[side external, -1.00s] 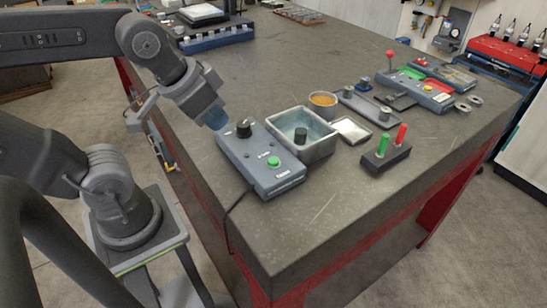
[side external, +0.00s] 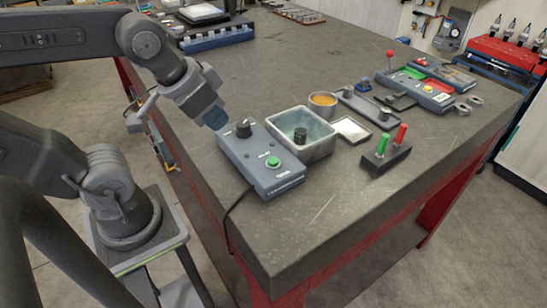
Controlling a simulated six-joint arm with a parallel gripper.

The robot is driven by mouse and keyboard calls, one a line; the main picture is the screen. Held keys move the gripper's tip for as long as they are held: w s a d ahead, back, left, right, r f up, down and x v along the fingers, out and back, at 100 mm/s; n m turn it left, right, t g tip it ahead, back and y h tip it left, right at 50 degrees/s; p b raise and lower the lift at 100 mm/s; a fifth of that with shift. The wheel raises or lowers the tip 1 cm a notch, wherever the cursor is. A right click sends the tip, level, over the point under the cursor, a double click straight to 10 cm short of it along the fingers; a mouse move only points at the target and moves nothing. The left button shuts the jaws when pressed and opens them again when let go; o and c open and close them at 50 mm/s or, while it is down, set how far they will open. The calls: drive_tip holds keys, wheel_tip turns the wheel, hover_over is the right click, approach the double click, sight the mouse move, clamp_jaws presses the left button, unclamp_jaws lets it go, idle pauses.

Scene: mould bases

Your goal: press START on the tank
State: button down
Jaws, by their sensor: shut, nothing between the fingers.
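The tank (side external: 318,151) is an open metal basin on the table, with a dark cylinder (side external: 300,135) standing in it. Beside it, to the left, is a blue-grey control box (side external: 240,160) with a black knob (side external: 243,129) and a green button (side external: 273,162). Lettering near the button is too small to read surely. My gripper (side external: 214,118) is shut and empty, its blue tip just above the far left end of the box, close to the knob and apart from the green button. Whether the tip touches the box cannot be told.
A holder with green and red handles (side external: 386,151) stands right of the tank. A cable (side external: 232,208) hangs off the table's front edge. The front right tabletop is clear.

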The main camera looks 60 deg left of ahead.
drive_tip(key=r+m+t, duration=0.1)
drive_tip(key=m+t, duration=0.3)
drive_tip(key=m, duration=0.4)
hover_over(274, 162)
drive_tip(key=shift+y, duration=0.5)
drive_tip(key=shift+f, duration=4.45)
drive_tip(key=shift+f, duration=0.4)
